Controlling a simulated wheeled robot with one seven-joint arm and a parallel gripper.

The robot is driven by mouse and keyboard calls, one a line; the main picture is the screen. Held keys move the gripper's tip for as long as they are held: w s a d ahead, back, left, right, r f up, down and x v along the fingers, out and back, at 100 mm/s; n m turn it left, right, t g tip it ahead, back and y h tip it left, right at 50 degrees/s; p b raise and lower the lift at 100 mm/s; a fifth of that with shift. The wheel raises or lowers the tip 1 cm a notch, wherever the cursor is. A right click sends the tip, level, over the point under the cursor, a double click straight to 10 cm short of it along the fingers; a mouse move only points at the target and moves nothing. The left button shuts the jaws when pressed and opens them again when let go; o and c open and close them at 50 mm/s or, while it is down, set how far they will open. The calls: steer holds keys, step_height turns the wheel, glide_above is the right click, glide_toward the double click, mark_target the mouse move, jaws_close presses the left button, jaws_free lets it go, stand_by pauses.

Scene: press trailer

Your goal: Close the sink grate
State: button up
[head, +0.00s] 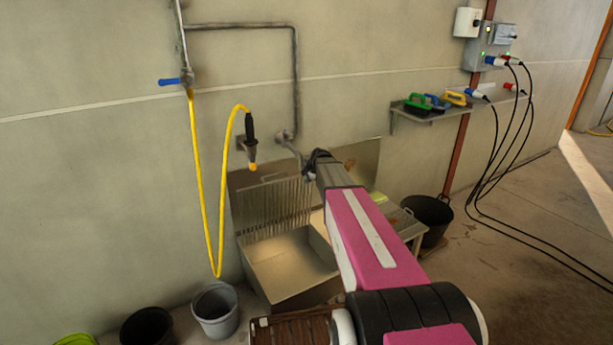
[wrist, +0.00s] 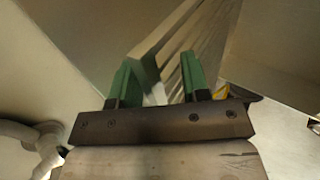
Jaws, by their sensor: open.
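The sink grate (head: 272,208), a grey metal panel of parallel bars, stands raised against the backsplash behind the sink (head: 288,262). The sink basin below it is uncovered, and my arm hides its right part. In the head view my arm reaches over the sink's right side, and its fingers cannot be made out. In the wrist view my gripper (wrist: 161,78) has two green fingers set apart, with nothing clearly held. Metal slats (wrist: 190,45), likely the grate, show just beyond the fingers. I cannot tell whether they touch.
A yellow hose (head: 200,180) hangs at the left, with its nozzle (head: 250,140) near the backsplash. A grey bucket (head: 215,310) stands left of the sink. A black bucket (head: 430,218) stands at the right. Open floor lies right.

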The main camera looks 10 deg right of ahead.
steer(key=s, duration=0.1)
steer(key=s+d, duration=0.1)
steer(key=s, duration=0.1)
steer(key=s+f, duration=0.1)
steer(key=shift+s+d, duration=0.25)
steer(key=shift+s, duration=0.1)
steer(key=shift+s, duration=0.1)
stand_by(0.4)
steer(key=s, duration=0.1)
steer(key=s+d+f, duration=0.1)
steer(key=s, duration=0.1)
steer(key=s+f, duration=0.1)
steer(key=s, duration=0.1)
steer(key=shift+d, duration=0.35)
steer(key=shift+s, duration=0.1)
stand_by(0.5)
steer(key=s+f, duration=0.1)
steer(key=s+d, duration=0.1)
steer(key=s+f, duration=0.1)
steer(key=s, duration=0.1)
steer(key=shift+d+f, duration=0.2)
steer(key=shift+f, duration=0.15)
stand_by(0.4)
